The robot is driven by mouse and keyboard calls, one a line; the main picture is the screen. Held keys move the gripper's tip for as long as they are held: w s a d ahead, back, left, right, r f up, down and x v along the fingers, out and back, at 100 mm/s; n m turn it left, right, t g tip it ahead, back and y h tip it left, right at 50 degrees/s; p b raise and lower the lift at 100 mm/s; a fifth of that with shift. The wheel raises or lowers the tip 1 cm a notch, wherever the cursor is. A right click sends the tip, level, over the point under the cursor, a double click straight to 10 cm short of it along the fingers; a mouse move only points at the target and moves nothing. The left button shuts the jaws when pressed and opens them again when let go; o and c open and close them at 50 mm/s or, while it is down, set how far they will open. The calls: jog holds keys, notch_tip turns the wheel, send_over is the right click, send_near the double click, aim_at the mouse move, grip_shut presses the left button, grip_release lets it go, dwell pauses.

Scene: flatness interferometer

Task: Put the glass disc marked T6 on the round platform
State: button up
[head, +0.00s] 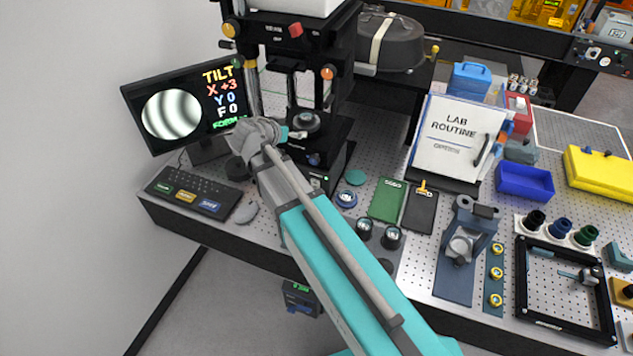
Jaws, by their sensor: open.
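The round platform (306,125) is the dark round stage in the lower part of the black interferometer. A small pale, glassy disc (306,118) appears to lie on it; its mark is too small to read. My gripper (299,134) is at the platform's front left edge, small and partly hidden by my wrist. Its jaws are open, and I cannot tell whether they touch the disc.
The interferometer's column and upper head (296,30) rise close around my gripper. A monitor (186,105) showing fringes and TILT X +3, Y 0, F 0 stands left, above a keypad (195,192). Green (386,200) and black (420,211) clipboards and a blue fixture (465,250) lie right.

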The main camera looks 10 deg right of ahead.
jog(key=s+d+f+n+g+y, duration=0.2)
jog(key=s+f+n+g+y, duration=0.2)
jog(key=s, duration=0.5)
jog(key=s+d+f+n+g+y, duration=0.2)
jog(key=s+f+n+g+y, duration=0.1)
jog(key=s, duration=0.7)
notch_tip(320, 180, down, 2)
jog(key=shift+d+f+n+g+y, duration=0.25)
jog(key=shift+d+n+g+y, duration=0.15)
jog(key=shift+n+y, duration=0.6)
jog(key=shift+s, duration=0.1)
notch_tip(320, 180, down, 9)
jog(key=b, duration=0.9)
